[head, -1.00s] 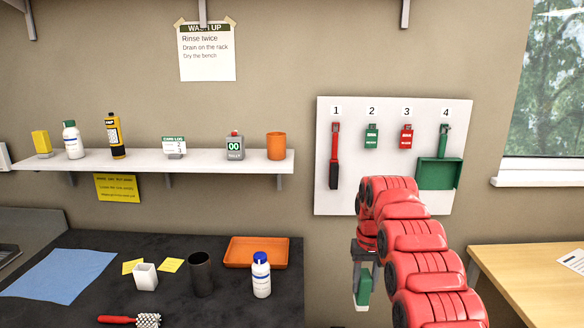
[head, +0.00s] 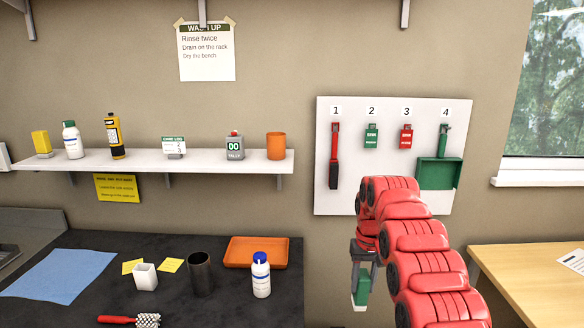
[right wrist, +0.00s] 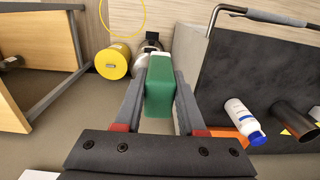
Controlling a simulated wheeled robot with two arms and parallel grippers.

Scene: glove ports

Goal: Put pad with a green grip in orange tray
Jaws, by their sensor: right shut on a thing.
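My right gripper (head: 364,268) is shut on the pad with a green grip (head: 362,287), which hangs below the fingers with a white part at its lower end. In the right wrist view the pad's green block (right wrist: 160,92) sits between the two fingers. The orange tray (head: 244,246) lies on the dark bench, left of the gripper and apart from it. A white bottle with a blue cap (head: 261,278) stands in front of the tray and hides part of its front edge. My left gripper is not in view.
A dark cup (head: 200,274), a white cup (head: 145,277) and a red-handled brush (head: 130,320) are on the bench. A wall board (head: 390,185) with hanging tools is behind my right arm. A wooden table (head: 510,262) stands at the right. The held pad is right of the bench edge.

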